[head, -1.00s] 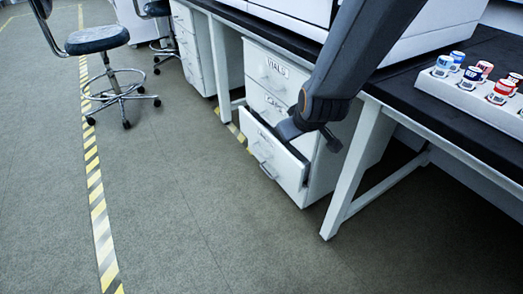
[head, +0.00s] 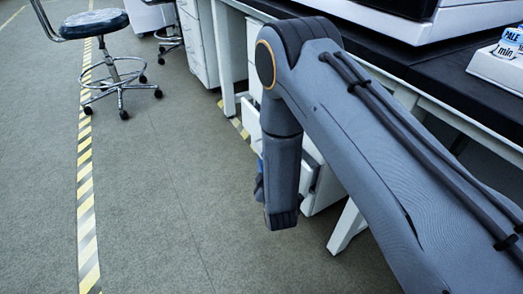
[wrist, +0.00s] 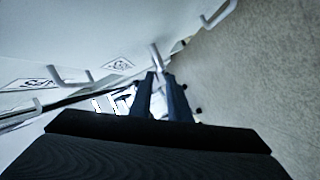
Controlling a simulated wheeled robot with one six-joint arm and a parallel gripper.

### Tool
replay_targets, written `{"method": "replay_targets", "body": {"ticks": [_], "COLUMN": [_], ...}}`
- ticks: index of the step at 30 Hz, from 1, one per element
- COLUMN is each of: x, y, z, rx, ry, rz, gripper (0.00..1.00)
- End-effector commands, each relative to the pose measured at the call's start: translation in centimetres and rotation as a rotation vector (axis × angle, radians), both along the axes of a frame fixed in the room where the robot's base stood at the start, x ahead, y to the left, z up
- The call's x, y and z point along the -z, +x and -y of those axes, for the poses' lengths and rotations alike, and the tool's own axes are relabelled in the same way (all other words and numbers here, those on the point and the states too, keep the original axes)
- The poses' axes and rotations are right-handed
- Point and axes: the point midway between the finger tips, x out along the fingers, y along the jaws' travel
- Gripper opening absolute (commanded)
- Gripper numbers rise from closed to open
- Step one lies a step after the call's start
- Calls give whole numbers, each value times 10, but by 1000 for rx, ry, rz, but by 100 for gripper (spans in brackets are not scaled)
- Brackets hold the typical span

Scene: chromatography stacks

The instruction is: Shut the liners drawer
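The white drawer unit (head: 325,190) stands under the bench, and my arm covers most of its front in the head view. The open lower drawer seen earlier is largely hidden there now. The wrist view shows white drawer fronts (wrist: 110,30) with labels and bar handles at the left and top. A dark gap with pale items (wrist: 115,102) shows left of my fingers and looks like an open drawer's inside. My gripper (wrist: 159,76) points toward this area with a narrow gap between its two dark fingers. A pale handle-like bar (wrist: 156,57) is near the fingertips; contact cannot be told.
A wheeled stool (head: 97,25) stands at the upper left beside a yellow-striped floor line (head: 86,190). A black bench top (head: 440,75) with a white rack (head: 492,72) is at the right. The floor left of my arm is clear.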

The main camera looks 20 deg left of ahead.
Motion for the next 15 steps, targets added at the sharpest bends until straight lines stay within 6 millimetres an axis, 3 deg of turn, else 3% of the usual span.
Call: {"method": "replay_targets", "body": {"ticks": [15], "x": [16], "y": [56], "z": [-34], "rx": [0], "ry": [2], "rz": [-1], "gripper": [16]}}
